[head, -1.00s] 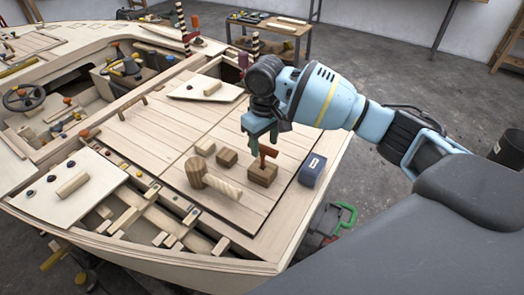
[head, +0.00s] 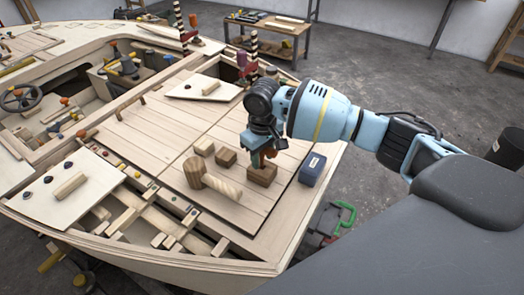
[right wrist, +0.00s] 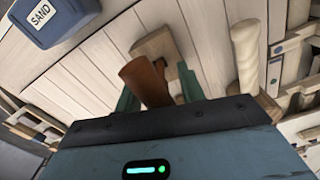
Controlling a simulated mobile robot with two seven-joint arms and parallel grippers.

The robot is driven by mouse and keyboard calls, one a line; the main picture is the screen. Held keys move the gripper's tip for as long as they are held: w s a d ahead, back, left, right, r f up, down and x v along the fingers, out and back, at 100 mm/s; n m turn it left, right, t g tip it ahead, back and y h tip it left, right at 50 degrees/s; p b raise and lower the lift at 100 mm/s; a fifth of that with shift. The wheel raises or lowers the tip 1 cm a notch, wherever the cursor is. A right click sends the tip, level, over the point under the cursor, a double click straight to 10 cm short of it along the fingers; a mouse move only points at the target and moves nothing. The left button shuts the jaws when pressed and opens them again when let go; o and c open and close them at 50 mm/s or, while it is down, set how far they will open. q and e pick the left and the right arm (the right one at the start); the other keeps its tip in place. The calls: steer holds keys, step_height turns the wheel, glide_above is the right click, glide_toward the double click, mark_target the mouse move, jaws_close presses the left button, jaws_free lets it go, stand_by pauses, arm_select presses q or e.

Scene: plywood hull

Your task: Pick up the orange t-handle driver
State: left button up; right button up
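The orange t-handle driver (head: 270,153) stands upright in a dark wooden block (head: 262,175) on the plank deck. In the right wrist view its orange-brown handle (right wrist: 146,82) shows above the block (right wrist: 160,44). My right gripper (head: 261,157) points down over the block, its fingers level with the driver's handle. In the right wrist view the green fingers (right wrist: 157,93) are apart, one on each side of the handle, and look open. The lower part of the driver is partly hidden. My left gripper is not in view.
A wooden mallet (head: 210,180) and two small wooden blocks (head: 226,157) lie left of the dark block. A blue box (head: 312,170) labelled SAND (right wrist: 48,22) stands close on the right.

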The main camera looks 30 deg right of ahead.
jaws_close()
